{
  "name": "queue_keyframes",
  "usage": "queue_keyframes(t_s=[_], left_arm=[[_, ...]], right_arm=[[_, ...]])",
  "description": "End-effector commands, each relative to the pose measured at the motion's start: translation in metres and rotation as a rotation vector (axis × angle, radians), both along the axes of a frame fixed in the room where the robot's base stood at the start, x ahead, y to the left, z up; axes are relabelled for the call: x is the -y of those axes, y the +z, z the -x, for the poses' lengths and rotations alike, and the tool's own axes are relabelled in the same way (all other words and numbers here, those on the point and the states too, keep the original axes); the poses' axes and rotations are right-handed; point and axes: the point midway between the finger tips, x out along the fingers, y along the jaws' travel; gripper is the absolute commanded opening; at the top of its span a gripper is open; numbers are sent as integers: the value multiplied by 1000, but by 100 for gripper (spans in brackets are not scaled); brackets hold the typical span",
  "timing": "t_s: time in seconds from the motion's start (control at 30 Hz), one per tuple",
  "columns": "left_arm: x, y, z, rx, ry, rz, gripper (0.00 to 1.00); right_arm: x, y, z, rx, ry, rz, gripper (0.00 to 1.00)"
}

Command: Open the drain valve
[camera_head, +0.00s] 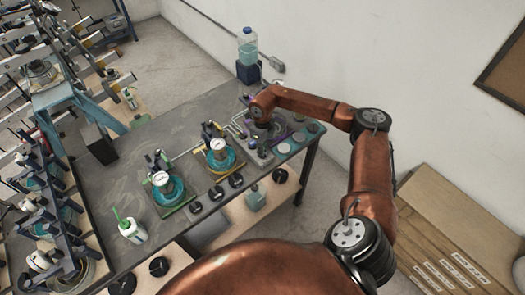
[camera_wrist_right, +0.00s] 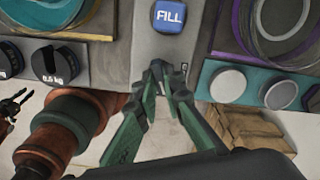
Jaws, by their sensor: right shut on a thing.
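In the right wrist view my right gripper (camera_wrist_right: 165,75) has its green fingers closed together at the tips, just below a blue block marked FILL (camera_wrist_right: 170,17). What it holds is mostly hidden between the fingertips, and I cannot read whether it is the drain valve. In the head view my copper right arm reaches to the far right end of the bench (camera_head: 107,203), and its wrist hides most of the gripper. A small dark claw shape at the left edge of the wrist view looks like my left gripper (camera_wrist_right: 15,105), too small to tell its state.
A bottle of blue-green liquid (camera_head: 247,46) stands by the wall.

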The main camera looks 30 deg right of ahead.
Motion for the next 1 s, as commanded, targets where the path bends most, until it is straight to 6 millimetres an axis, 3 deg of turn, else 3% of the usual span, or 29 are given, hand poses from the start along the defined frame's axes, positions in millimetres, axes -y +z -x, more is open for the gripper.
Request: queue_keyframes(t_s=[0.3,0.87,0.9,1.0], left_arm=[[0,0,0,0,0,0,26],[0,0,0,0,0,0,26],[0,0,0,0,0,0,26],[0,0,0,0,0,0,26]], right_arm=[[1,2,-2,4,-130,1,0],[1,3,-2,6,-159,1,0],[1,3,-2,6,-159,1,11],[1,2,-2,6,-158,1,17]])
